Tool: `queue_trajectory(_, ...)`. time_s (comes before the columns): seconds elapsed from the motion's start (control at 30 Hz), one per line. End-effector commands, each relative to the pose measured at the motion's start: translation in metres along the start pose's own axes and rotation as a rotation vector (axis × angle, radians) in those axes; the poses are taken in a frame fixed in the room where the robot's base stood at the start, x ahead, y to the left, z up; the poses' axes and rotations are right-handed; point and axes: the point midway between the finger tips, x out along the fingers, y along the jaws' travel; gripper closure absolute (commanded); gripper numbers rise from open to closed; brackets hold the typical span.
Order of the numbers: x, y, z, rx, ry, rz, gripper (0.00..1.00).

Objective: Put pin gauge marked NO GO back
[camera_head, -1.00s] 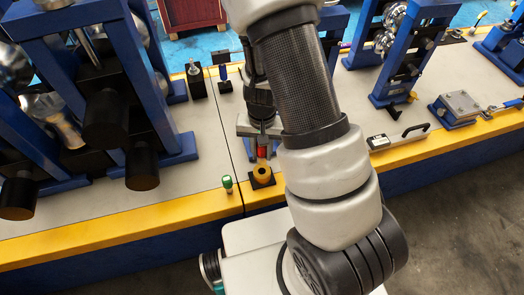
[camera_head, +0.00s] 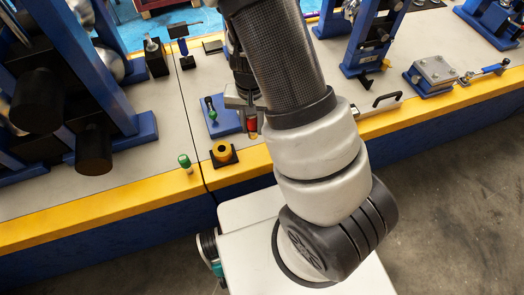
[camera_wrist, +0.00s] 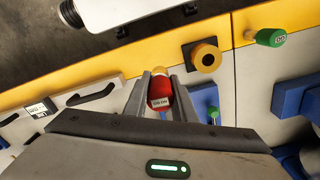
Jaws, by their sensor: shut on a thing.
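My gripper (camera_wrist: 160,97) is shut on a red-handled pin gauge (camera_wrist: 159,90). Its white label is turned to the wrist camera, but the print is too small to read surely. A yellowish end shows beyond the red handle. In the head view the red handle (camera_head: 252,124) hangs in my gripper (camera_head: 250,112), to the right of a yellow ring on a black base (camera_head: 221,152) and apart from it. A green pin gauge (camera_head: 184,162), apparently marked GO in the wrist view (camera_wrist: 270,37), stands upright at the table's yellow front edge.
A blue plate (camera_head: 226,126) with a green-topped part lies behind the ring. A blue clamp fixture (camera_head: 433,75) stands further right. Tall blue frames (camera_head: 85,70) crowd the left.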

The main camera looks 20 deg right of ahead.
Motion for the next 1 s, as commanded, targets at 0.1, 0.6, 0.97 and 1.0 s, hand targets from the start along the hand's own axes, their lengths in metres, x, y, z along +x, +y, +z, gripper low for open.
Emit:
queue_trajectory(0.1,0.0,0.0,0.0,0.001,0.001,-0.001,1.0)
queue_trajectory(0.6,0.028,0.001,0.001,0.003,-0.002,0.001,1.0)
queue_trajectory(0.97,0.075,0.001,0.0,0.003,-0.001,0.001,1.0)
queue_trajectory(1.0,0.082,0.001,0.0,0.004,-0.001,0.001,1.0)
